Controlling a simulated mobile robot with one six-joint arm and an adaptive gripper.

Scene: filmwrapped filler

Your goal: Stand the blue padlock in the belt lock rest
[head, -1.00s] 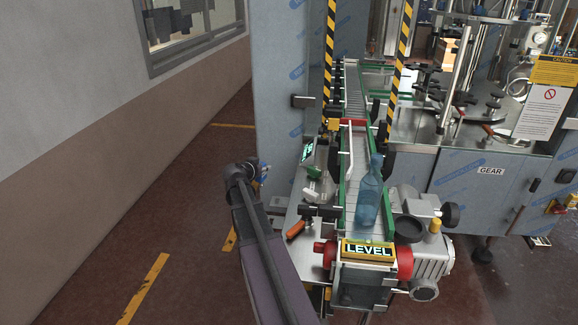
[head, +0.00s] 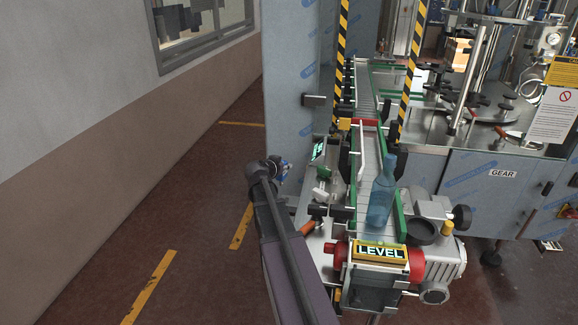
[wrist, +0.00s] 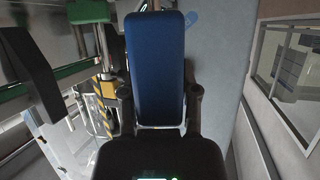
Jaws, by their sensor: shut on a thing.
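The blue padlock (wrist: 156,62) fills the middle of the wrist view as a long blue block. My gripper (wrist: 158,112) is shut on it, with one dark finger on each side near its lower end. In the head view my gripper (head: 276,166) is at the end of my raised arm, left of the conveyor, with a small patch of blue (head: 284,171) at its tip. The padlock is mostly hidden there. I cannot make out the belt lock rest for certain in either view.
The conveyor (head: 368,190) has green side rails and carries a blue bottle (head: 381,200). A LEVEL sign (head: 380,252) and a red roller (head: 416,264) are at its near end. An orange-handled thing (head: 309,227) lies on the side plate beside my arm. Open floor lies to the left.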

